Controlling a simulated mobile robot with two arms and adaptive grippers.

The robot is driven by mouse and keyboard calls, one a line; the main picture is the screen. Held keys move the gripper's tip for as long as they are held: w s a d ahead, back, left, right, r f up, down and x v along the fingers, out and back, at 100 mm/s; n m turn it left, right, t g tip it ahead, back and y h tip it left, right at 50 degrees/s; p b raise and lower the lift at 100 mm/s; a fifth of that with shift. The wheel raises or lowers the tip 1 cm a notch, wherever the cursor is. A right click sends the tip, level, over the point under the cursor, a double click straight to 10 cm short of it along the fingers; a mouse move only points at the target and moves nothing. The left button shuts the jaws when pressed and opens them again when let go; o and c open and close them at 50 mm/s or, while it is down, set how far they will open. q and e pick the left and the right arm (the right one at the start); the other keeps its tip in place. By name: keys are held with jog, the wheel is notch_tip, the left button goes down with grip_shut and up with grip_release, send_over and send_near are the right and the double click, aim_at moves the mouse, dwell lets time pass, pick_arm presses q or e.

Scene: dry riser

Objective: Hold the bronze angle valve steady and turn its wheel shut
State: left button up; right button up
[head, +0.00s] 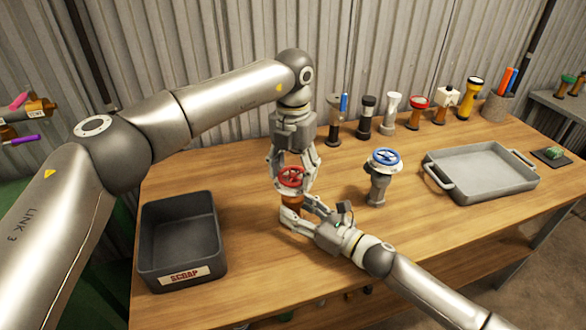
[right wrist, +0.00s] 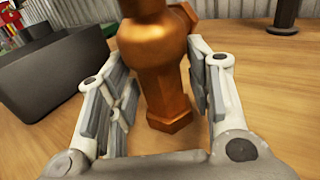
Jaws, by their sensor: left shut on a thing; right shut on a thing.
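The bronze angle valve (head: 291,201) stands upright on the workbench, its red wheel (head: 291,177) on top. My left gripper (head: 292,186) comes down from above, its fingers closed on opposite sides of the red wheel. My right gripper (head: 297,212) reaches in low from the right and is shut on the bronze body. In the right wrist view the orange-bronze body (right wrist: 165,75) stands between the two fingers of the right gripper (right wrist: 165,100). The grippers partly hide the valve in the head view, and the wheel is out of the right wrist view.
A black SCRAP bin (head: 178,240) stands to the left. A grey valve with a blue wheel (head: 382,175) stands close on the right, near my right arm. A grey tray (head: 485,170) lies farther right. Several torches and fittings line the back. The bench (head: 250,290) is clear in front.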

pick_arm(q)
jog(key=m, duration=1.4)
jog(key=shift+m, duration=0.3)
jog(key=m, duration=0.3)
jog(key=shift+a+m, duration=0.1)
jog(key=shift+m, duration=0.2)
jog(key=m, duration=0.3)
jog(key=shift+m, duration=0.3)
jog(key=m, duration=0.6)
jog(key=shift+m, duration=0.4)
jog(key=o, duration=1)
jog(key=shift+s, duration=0.1)
jog(key=shift+o, duration=0.2)
